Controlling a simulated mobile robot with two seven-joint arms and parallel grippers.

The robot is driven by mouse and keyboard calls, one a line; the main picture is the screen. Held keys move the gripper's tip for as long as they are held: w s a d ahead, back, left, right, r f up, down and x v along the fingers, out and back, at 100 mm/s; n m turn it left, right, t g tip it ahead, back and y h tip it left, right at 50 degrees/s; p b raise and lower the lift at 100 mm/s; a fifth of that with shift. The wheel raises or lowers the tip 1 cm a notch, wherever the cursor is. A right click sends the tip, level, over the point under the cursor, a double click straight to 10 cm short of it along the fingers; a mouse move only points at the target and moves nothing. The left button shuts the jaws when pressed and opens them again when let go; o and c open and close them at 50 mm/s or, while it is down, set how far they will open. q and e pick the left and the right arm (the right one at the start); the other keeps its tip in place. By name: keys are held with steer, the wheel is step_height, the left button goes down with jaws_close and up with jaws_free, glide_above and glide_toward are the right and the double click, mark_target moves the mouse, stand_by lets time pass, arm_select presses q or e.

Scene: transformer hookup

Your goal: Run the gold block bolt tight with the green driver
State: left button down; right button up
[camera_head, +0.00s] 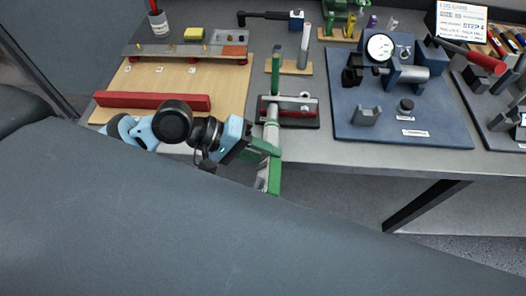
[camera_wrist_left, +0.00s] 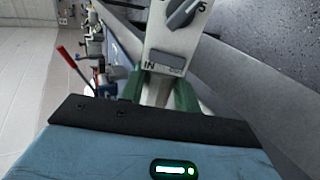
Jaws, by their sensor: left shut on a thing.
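My left gripper (camera_head: 268,152) reaches in from the left at the bench's front edge, and its green fingers are shut on the green driver. The driver (camera_head: 273,133) has a pale body with green parts and overlaps a small fixture from this angle. In the left wrist view the driver (camera_wrist_left: 175,50) shows a pale body with a dark dial and IN and OUT marks, between the fingers. Small gold-coloured pieces (camera_head: 205,48) stand on a grey metal bar at the back left. I cannot tell which is the gold block bolt. My right gripper is out of view.
A wooden board (camera_head: 225,92) carries the metal bar and a red rail (camera_head: 150,101). A fixture with a red part (camera_head: 308,111) lies beside the driver. A blue mat (camera_head: 430,125) to the right holds a dial gauge (camera_head: 380,47).

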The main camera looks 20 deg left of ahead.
mark_target(264, 170)
arm_select(q)
steer(key=shift+w+r, duration=0.1)
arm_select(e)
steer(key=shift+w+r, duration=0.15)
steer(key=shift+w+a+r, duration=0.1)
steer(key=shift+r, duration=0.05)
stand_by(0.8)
arm_select(q)
steer(key=shift+w, duration=0.15)
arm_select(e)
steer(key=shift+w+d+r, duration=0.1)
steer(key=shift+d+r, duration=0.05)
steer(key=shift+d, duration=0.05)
arm_select(q)
steer(key=shift+w+a+p, duration=0.1)
steer(key=shift+w+p, duration=0.05)
steer(key=shift+p, duration=0.2)
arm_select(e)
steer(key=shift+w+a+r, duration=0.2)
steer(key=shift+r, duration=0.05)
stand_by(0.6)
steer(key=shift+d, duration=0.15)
